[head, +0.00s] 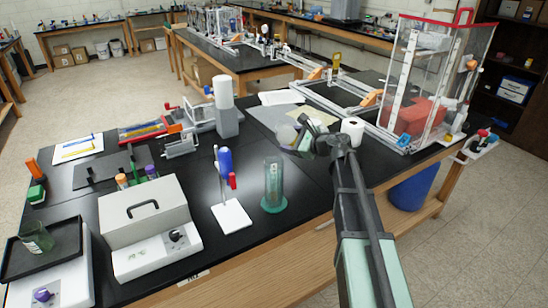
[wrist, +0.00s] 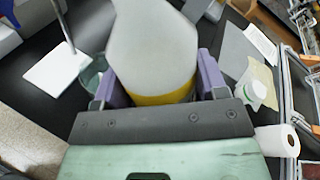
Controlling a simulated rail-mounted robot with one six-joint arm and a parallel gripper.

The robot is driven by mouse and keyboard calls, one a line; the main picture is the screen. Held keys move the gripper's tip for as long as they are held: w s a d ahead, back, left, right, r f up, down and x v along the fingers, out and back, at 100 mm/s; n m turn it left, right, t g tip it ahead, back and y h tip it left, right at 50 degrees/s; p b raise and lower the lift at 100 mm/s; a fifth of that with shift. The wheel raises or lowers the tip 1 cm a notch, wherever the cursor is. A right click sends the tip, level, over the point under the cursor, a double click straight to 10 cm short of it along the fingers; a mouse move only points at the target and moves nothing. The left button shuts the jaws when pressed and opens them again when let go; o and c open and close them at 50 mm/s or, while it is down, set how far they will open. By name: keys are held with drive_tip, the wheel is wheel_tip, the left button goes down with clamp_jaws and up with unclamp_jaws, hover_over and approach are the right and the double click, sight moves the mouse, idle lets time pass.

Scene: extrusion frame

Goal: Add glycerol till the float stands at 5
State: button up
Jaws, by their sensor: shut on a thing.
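My gripper (wrist: 150,92) is shut on a pale grey-white bottle (wrist: 155,45) with a yellow band, between its purple fingers. In the head view my gripper (head: 303,143) is above the bench, right of and behind the tall greenish clear cylinder (head: 273,182). The held bottle (head: 286,133) is partly hidden there. The cylinder stands upright on a round green base; liquid level, float and scale marks are too small to read. In the wrist view the cylinder (wrist: 92,72) is left of the held bottle and partly hidden by it and the fingers. The bottle is apart from the cylinder.
A stand with a white base (head: 231,216) and a blue bulb is left of the cylinder. A paper roll (head: 351,131) is right of my gripper. A small clear bottle (wrist: 256,89) is near the yellowish paper. A grey box (head: 148,222) stands front left.

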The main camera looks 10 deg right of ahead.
drive_tip(key=shift+a+f+n, duration=0.15)
drive_tip(key=shift+n, duration=0.15)
drive_tip(key=shift+r+n+h+p, duration=0.6)
drive_tip(key=shift+r+p, duration=0.15)
drive_tip(key=shift+p, duration=0.45)
drive_tip(key=shift+d+f+n+h, duration=0.3)
drive_tip(key=shift+f+n, duration=0.1)
drive_tip(key=shift+f, duration=0.05)
drive_tip(key=shift+w+d+f+n+h, duration=0.1)
drive_tip(key=shift+d+f+n+h, duration=0.1)
drive_tip(key=shift+n+h, duration=0.3)
drive_tip(key=shift+w+d+f+n+h, duration=0.1)
drive_tip(key=shift+f+n+h, duration=0.1)
drive_tip(key=shift+n+h, duration=0.3)
drive_tip(key=shift+d+f+n+h, duration=0.15)
drive_tip(key=shift+n+h, duration=0.25)
drive_tip(key=shift+n, duration=0.3)
